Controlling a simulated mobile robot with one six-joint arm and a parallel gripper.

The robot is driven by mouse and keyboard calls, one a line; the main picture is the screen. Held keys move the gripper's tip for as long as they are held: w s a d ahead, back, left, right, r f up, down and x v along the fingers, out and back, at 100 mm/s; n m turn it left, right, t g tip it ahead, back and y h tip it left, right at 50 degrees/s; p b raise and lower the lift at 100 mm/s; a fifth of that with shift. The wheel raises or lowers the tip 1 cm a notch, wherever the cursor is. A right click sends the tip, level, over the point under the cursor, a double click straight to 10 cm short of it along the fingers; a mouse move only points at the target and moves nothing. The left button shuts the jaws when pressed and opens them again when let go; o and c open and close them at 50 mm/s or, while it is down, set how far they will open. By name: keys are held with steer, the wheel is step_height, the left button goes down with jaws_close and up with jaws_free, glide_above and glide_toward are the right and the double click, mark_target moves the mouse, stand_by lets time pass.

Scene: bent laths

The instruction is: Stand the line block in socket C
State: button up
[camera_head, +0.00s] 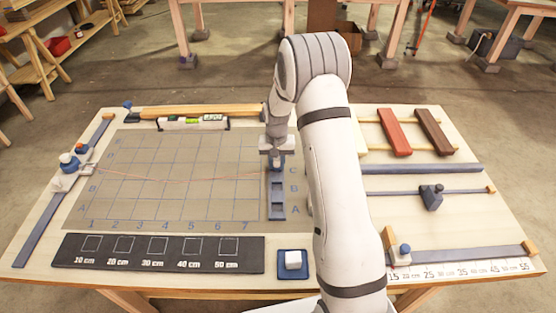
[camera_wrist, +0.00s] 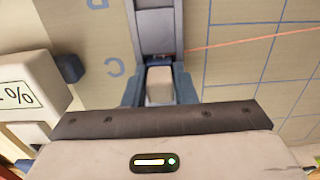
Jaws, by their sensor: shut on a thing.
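My gripper (camera_head: 277,153) is over the far end of the blue socket strip (camera_head: 277,213), near the letter C. In the wrist view its blue fingers (camera_wrist: 160,88) are shut on a pale block, the line block (camera_wrist: 160,86). The block is by the letter C at the strip's end. I cannot tell whether its foot is in socket C or just above it; the fingers hide its sides. A thin reddish line (camera_head: 180,181) runs left from near the gripper across the gridded board. The strip also shows in the wrist view (camera_wrist: 156,18).
A spirit level (camera_head: 192,123) and a wooden lath lie behind the grid. A white-knobbed slider (camera_head: 69,161) stands at the left. Red and brown bars (camera_head: 394,132) lie at the right, beyond my arm.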

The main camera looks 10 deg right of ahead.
steer(key=shift+s+f+b, duration=0.2)
steer(key=shift+f+b, duration=0.2)
steer(key=shift+b, duration=0.2)
steer(key=o, duration=0.9)
steer(key=shift+s, duration=0.1)
steer(key=shift+o, duration=0.4)
steer(key=shift+r+p, duration=0.55)
steer(key=shift+p, duration=0.15)
step_height(320, 180, up, 12)
steer(key=b, duration=0.2)
steer(key=s+r, duration=0.7)
steer(key=r, duration=0.1)
steer(key=s+r+n+t, duration=0.1)
steer(key=s+r, duration=0.1)
steer(key=s, duration=1)
steer(key=s+r+n+t, duration=0.1)
steer(key=s+r+t, duration=0.1)
steer(key=s, duration=1)
steer(key=shift+s+d+r, duration=0.3)
steer(key=shift+d+r, duration=0.1)
